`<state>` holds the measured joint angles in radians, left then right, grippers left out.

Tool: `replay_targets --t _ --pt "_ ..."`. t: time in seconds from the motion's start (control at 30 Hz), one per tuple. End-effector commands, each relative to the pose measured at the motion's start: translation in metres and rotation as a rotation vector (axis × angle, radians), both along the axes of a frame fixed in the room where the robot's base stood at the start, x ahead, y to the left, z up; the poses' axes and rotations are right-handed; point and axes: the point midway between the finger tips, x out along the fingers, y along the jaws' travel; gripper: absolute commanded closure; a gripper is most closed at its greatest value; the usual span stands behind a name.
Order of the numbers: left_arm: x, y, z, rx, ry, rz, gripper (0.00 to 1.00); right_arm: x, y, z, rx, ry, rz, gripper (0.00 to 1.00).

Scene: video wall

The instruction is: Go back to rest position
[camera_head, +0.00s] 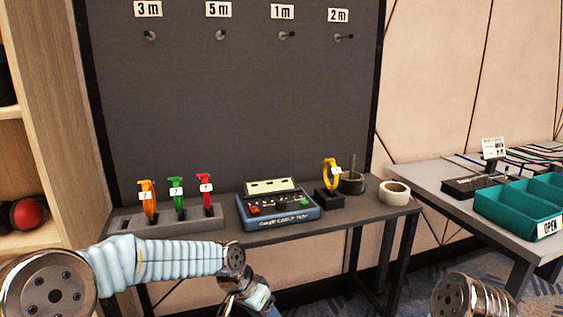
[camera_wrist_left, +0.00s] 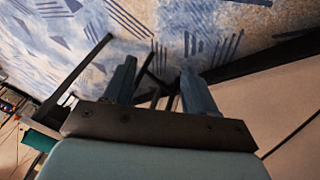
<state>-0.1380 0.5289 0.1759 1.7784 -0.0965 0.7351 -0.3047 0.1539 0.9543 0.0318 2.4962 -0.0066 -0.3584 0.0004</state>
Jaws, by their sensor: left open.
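My left arm (camera_head: 165,258) comes in from the left in the head view and reaches across in front of the table's front edge. Its wrist (camera_head: 250,294) bends down below the tabletop at the bottom of the picture, and its fingers are not visible there. In the left wrist view my left gripper (camera_wrist_left: 158,80) is open, with its two fingers apart and nothing between them. Patterned carpet and dark table legs show beyond it. Only a link of my right arm (camera_head: 468,296) shows at the bottom right of the head view; the right gripper is out of view.
The grey table (camera_head: 345,222) holds a cable tester (camera_head: 278,211), a rack (camera_head: 190,222) with orange, green and red tagged items, a yellow ring (camera_head: 330,175) and a white roll (camera_head: 394,193). A pegboard (camera_head: 235,100) stands behind. A side table (camera_head: 432,183) carries teal bins (camera_head: 518,210).

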Motion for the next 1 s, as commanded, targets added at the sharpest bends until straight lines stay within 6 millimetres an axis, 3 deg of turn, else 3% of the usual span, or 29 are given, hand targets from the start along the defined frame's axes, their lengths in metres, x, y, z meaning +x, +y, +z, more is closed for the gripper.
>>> replay_targets --t 0.03,0.13,0.2,0.3,0.4,0.5,0.6,1.0 --pt "-0.012 0.007 -0.047 -0.006 0.055 0.06 0.44 0.0 0.0 0.0 0.0 0.0 0.0 0.57" --pt "-0.043 0.019 -0.129 -0.028 0.133 0.21 0.44 0.0 0.0 0.0 0.0 0.0 0.0 0.57" --pt "-0.075 0.03 -0.179 -0.037 0.186 0.32 0.44 0.0 0.0 0.0 0.0 0.0 0.0 0.57" --pt "-0.126 0.044 -0.231 -0.041 0.254 0.468 0.44 0.0 0.0 0.0 0.0 0.0 0.0 0.57" --pt "-0.172 0.056 -0.261 -0.037 0.303 0.59 0.44 0.0 0.0 0.0 0.0 0.0 0.0 0.57" --pt "-0.203 0.064 -0.275 -0.03 0.331 0.672 0.44 0.0 0.0 0.0 0.0 0.0 0.0 0.57" --pt "-0.217 0.067 -0.28 -0.028 0.339 0.709 0.44 0.0 0.0 0.0 0.0 0.0 0.0 0.57" --pt "-0.218 0.068 -0.28 -0.029 0.337 0.716 0.44 0.0 0.0 0.0 0.0 0.0 0.0 0.57"
